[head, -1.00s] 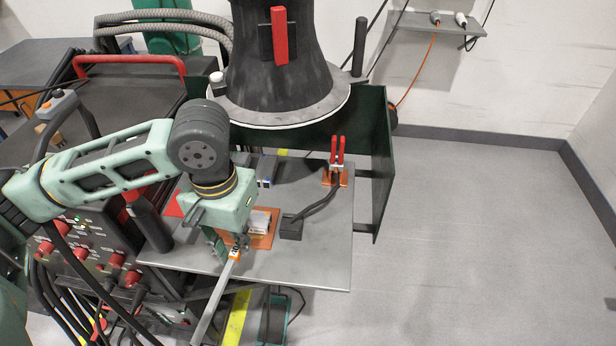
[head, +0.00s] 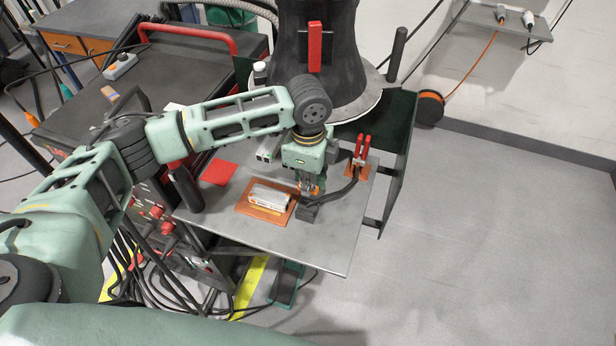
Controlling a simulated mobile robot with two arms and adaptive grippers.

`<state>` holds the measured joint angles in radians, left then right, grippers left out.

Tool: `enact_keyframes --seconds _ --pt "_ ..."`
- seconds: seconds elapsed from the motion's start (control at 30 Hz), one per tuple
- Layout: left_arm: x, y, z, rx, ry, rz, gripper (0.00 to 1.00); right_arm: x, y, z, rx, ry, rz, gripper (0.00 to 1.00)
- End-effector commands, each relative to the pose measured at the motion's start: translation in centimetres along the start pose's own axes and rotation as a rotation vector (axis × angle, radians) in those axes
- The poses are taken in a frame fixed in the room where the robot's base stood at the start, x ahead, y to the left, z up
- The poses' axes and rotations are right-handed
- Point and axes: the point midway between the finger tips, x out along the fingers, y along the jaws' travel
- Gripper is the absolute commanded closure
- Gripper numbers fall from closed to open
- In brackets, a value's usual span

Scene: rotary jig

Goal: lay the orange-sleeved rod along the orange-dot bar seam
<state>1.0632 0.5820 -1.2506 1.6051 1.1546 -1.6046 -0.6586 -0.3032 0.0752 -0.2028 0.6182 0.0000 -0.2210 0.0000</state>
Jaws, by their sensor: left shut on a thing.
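My left gripper (head: 309,190) is low over the grey table plate, right of the orange pad. It is shut. A small orange patch (head: 318,189) shows at its fingers, which fits the orange sleeve of the rod; the rod's grey length is hidden or too small to make out. Pale square-ended bars (head: 267,152) lie farther back, left of the gripper and partly behind my arm. A light metal block (head: 268,195) sits on the orange pad (head: 263,212). I cannot make out an orange dot or a seam. My right gripper is not in view.
A red-handled clamp (head: 361,150) stands right of the gripper. A black block with a cable (head: 309,211) lies just in front of it. A red square (head: 219,173) lies at the plate's left. A large dark column (head: 318,60) rises behind. The plate's front right (head: 325,245) is clear.

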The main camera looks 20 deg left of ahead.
Motion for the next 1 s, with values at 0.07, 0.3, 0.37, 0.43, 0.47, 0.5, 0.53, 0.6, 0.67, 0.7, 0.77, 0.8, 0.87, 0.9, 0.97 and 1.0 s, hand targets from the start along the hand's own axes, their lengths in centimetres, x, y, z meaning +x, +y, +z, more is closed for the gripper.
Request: enact_keyframes --seconds 0.07,0.3,0.37,0.43,0.47,0.5,0.53,0.6,0.67,0.7,0.77,0.8,0.87,0.9,0.97,1.0 --pt "0.1 0.0 0.0 0.003 0.0 0.0 1.0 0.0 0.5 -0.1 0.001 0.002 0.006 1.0" --pt "0.0 0.0 0.0 0.001 0.0 0.0 1.0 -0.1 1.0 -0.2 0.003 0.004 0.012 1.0" --pt "-0.1 0.0 0.0 0.0 0.0 0.0 1.0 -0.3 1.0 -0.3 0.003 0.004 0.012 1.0" --pt "-0.2 0.0 0.0 0.0 0.001 -0.001 1.0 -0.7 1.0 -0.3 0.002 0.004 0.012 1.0" --pt "-0.2 0.0 0.0 0.0 0.001 -0.001 1.0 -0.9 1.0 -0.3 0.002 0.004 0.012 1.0" --pt "-0.3 0.0 0.1 0.0 0.001 -0.002 1.0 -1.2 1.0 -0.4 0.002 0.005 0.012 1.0" --pt "-0.3 0.0 0.1 0.0 0.001 -0.003 1.0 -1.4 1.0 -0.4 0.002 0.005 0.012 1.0" --pt "0.7 0.1 0.1 0.0 0.001 -0.001 1.0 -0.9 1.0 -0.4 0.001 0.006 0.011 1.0" --pt "1.2 0.1 0.1 -0.001 0.001 -0.001 1.0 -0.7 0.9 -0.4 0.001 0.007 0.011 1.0" --pt "1.5 0.1 0.1 -0.001 0.0 -0.001 1.0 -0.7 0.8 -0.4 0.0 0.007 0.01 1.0" --pt "2.0 0.0 0.1 -0.001 0.0 -0.002 1.0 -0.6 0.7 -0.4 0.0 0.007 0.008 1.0" --pt "2.3 0.0 0.1 -0.001 0.0 -0.002 1.0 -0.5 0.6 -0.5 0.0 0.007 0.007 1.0" --pt "2.8 0.0 0.1 -0.001 0.001 -0.002 1.0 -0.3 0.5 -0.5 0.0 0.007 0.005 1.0" --pt "3.1 0.1 0.1 -0.001 0.001 -0.002 1.0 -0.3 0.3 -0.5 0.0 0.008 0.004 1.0" --pt "3.6 0.1 0.1 0.0 0.001 -0.001 1.0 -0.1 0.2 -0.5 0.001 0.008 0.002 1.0" --pt "3.9 0.0 0.1 0.0 0.001 -0.002 1.0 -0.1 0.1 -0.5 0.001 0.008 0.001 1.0"
